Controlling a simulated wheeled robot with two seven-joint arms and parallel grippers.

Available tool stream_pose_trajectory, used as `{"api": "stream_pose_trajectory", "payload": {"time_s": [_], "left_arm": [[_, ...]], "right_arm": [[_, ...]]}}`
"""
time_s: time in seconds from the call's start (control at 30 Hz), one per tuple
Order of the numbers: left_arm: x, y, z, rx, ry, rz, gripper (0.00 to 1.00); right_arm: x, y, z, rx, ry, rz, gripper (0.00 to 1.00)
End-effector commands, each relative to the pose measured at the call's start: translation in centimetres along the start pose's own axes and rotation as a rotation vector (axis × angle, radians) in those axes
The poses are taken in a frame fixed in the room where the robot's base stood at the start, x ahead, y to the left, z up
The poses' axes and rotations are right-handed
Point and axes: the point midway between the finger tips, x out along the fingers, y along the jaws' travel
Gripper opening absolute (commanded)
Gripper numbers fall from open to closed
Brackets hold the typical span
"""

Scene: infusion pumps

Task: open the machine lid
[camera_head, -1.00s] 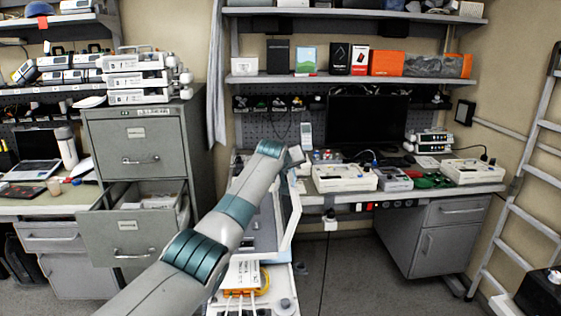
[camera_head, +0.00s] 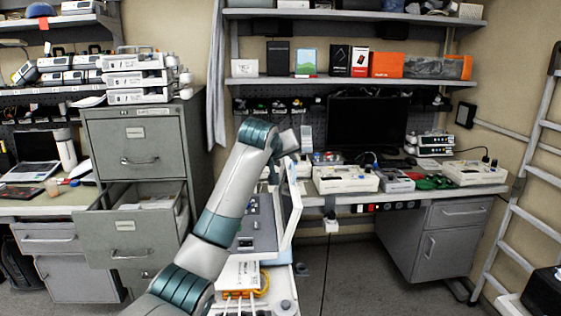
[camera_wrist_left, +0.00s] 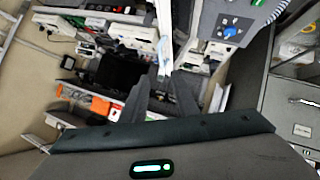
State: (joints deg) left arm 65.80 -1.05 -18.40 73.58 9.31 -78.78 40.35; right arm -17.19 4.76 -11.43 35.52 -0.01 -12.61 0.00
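The machine (camera_head: 262,240) is a grey box with a control panel, low in the middle of the head view. Its lid (camera_head: 292,212), a pale-framed panel, stands raised and steep at the machine's right side. In the wrist view, the machine's panel with a blue knob (camera_wrist_left: 229,32) is at the upper right, and the lid's pale edge (camera_wrist_left: 165,35) runs down toward the fingers. My left gripper (camera_wrist_left: 161,98) has its two dark fingers apart, near the lid's edge. Whether they touch it I cannot tell. In the head view its fingertips are unclear behind my wrist. My right gripper is not in view.
A workbench (camera_head: 345,196) with several white devices and a dark monitor (camera_head: 367,122) stands behind and to the right. A filing cabinet (camera_head: 145,150) with a pulled-out drawer (camera_head: 128,240) is at the left. A ladder (camera_head: 520,180) leans at the right. The middle floor is clear.

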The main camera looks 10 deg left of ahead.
Motion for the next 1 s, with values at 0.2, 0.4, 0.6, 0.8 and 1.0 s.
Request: {"api": "stream_pose_trajectory", "payload": {"time_s": [0.2,0.4,0.6,0.8,1.0], "left_arm": [[-2.9,0.0,0.1,0.001,0.003,0.002,0.27],[-4.1,0.0,0.0,0.001,0.001,0.000,0.27],[-4.2,0.0,0.0,0.001,0.001,0.000,0.27],[-4.1,-0.1,0.1,0.001,-0.001,0.000,0.27],[-3.1,-1.6,2.5,0.013,-0.022,-0.009,0.27]], "right_arm": [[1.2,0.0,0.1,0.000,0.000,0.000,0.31],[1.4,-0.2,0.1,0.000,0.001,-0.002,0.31],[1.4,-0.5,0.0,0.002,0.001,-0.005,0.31],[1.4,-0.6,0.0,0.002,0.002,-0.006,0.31],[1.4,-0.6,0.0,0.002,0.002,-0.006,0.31]]}}
